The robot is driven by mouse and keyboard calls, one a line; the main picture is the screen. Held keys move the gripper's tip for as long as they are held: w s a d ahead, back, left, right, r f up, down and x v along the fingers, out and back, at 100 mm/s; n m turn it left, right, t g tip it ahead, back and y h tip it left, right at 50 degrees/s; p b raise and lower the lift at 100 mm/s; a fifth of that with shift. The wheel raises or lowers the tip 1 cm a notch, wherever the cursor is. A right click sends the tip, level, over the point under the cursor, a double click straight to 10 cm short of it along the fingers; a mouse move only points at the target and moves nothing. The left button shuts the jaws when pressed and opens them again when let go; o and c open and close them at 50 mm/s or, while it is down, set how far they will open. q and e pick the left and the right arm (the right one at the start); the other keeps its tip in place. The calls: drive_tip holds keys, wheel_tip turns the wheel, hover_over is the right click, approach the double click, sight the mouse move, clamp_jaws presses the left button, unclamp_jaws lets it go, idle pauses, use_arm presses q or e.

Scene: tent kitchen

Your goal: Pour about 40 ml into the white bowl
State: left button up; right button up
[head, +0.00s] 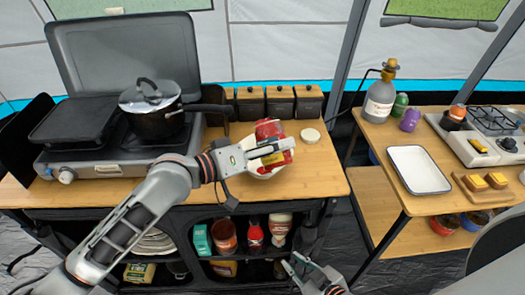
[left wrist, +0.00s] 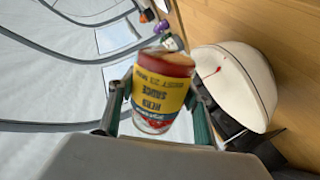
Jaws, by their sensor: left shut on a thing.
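My left gripper (head: 268,156) is shut on a red sauce jar (head: 268,130) with a yellow label. The jar is tilted well over, close to lying on its side, above the counter. It also shows between the fingers in the left wrist view (left wrist: 160,92). The white bowl (head: 262,174) is mostly hidden under the gripper and jar. In the left wrist view the bowl (left wrist: 245,85) is beside the jar, with a thin red streak on it. The amount inside is not visible. My right gripper (head: 318,276) is open and empty, low in front of the counter.
A pot (head: 155,108) stands on the stove at the left. Several dark canisters (head: 280,101) line the counter's back. A pale round disc (head: 310,135) lies right of the jar. A side table with a white tray (head: 418,170) stands at the right.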

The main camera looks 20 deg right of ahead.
use_arm(q)
drive_tip(key=shift+w+a+n, duration=0.2)
drive_tip(key=shift+w+n, duration=0.1)
drive_tip(key=shift+w, duration=0.2)
drive_tip(key=shift+w+f, duration=0.1)
drive_tip(key=shift+w, duration=0.1)
idle(0.7)
drive_tip(key=shift+f+n+g, duration=0.1)
drive_tip(key=shift+n+g, duration=0.2)
idle(0.5)
